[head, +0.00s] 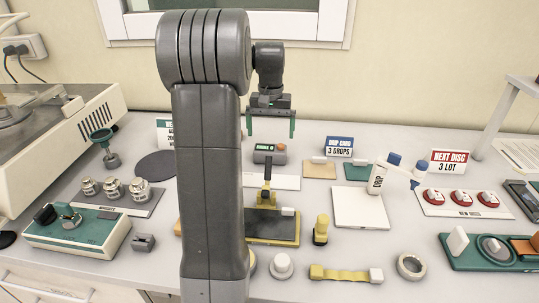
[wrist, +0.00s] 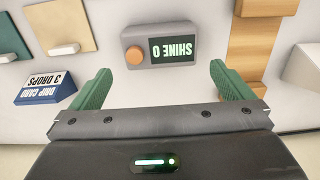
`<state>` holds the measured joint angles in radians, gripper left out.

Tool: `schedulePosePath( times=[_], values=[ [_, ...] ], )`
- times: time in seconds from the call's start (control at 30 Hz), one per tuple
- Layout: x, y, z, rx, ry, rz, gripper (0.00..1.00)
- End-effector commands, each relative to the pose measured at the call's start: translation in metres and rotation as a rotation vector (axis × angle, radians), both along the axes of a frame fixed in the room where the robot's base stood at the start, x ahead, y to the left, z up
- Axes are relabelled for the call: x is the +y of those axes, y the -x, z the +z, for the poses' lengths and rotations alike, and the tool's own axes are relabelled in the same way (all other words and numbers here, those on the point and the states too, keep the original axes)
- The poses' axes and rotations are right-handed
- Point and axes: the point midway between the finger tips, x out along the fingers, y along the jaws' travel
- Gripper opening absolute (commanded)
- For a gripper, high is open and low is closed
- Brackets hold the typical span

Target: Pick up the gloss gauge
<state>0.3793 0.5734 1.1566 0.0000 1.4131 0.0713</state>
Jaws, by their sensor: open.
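The gloss gauge (head: 264,157) is a small grey box with a dark display and an orange button, lying on the bench towards the back. In the wrist view the gauge (wrist: 180,32) shows upside down, with its display reading "SHINE 0". My gripper (head: 270,134) is open and empty above the gauge, with green fingers pointing down. In the wrist view the gripper (wrist: 160,75) has one finger on either side of the gauge's span, and the gauge lies beyond the fingertips. No contact shows.
A white strip (head: 285,183) lies in front of the gauge. A blue "DRIP CARD" sign (head: 339,146) stands to its right, with tan (head: 319,171) and green (head: 357,172) cards nearby. My arm hides part of the bench left of the gauge. The wall is close behind.

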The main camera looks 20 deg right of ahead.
Motion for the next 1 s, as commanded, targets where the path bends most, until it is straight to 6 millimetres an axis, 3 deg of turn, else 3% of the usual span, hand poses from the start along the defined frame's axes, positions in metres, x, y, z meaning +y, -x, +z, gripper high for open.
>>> schedulePosePath(
  times=[0.27, 0.53, 0.83, 0.87, 1.0],
  values=[
    [0.001, 0.002, -0.023, 0.001, 0.000, 0.001, 1.00],
    [0.004, 0.007, -0.061, 0.001, 0.000, 0.001, 1.00],
    [0.004, 0.006, -0.067, -0.002, 0.001, 0.001, 1.00],
    [0.004, 0.006, -0.067, -0.002, 0.001, 0.001, 0.98],
    [0.004, 0.006, -0.067, -0.002, 0.001, 0.001, 0.71]
  ],
)
